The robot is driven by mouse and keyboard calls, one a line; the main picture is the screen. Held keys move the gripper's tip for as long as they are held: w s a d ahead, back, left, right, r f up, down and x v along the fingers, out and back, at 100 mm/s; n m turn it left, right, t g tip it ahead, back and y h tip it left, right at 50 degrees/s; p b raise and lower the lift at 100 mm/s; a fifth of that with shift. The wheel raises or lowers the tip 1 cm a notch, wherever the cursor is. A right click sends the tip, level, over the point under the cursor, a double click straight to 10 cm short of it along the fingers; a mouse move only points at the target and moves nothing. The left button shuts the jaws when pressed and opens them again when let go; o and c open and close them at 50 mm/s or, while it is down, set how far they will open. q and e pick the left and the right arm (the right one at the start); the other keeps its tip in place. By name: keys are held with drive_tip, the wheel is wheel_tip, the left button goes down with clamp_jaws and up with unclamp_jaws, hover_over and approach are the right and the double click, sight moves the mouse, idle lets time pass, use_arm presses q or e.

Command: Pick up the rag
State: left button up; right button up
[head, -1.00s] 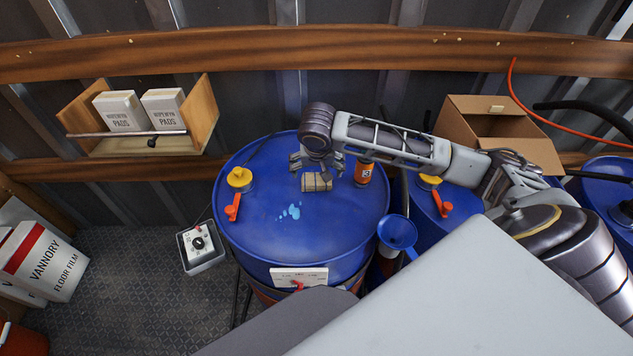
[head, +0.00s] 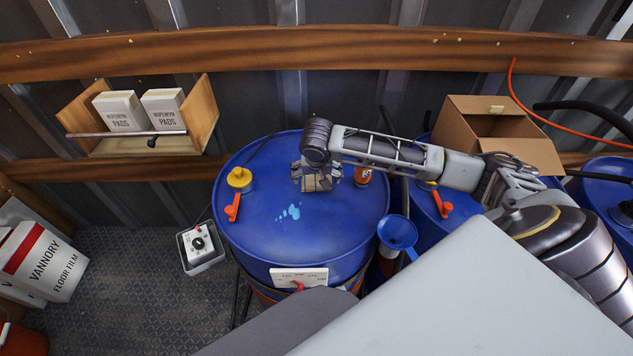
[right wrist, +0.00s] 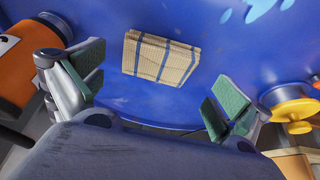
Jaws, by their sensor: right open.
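The rag (head: 317,183) is a folded tan cloth with dark stripes, lying on top of the large blue drum (head: 340,225). In the right wrist view the rag (right wrist: 162,59) lies flat, its blue stripes clear, ahead of and between the fingers. My right gripper (head: 317,178) is over the rag in the head view, partly hiding it. In the right wrist view my right gripper (right wrist: 157,93) is open, with green finger pads spread to either side of the rag and nothing between them. My left gripper is not in view.
An orange can (head: 363,175) stands close right of the gripper. A yellow cap (head: 240,179) and red valve handle (head: 233,208) are at the drum's left. Pale blue spots (head: 289,212) mark the drum top. A blue funnel (head: 397,232) is at its right edge.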

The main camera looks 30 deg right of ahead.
sight(317, 179)
drive_tip(key=x, duration=0.3)
drive_tip(key=shift+w+d, duration=0.25)
drive_tip(key=shift+w, duration=0.1)
drive_tip(key=shift+w+f, duration=0.1)
drive_tip(key=shift+f, duration=0.3)
drive_tip(key=shift+d+f, duration=0.1)
drive_tip(key=shift+f, duration=0.1)
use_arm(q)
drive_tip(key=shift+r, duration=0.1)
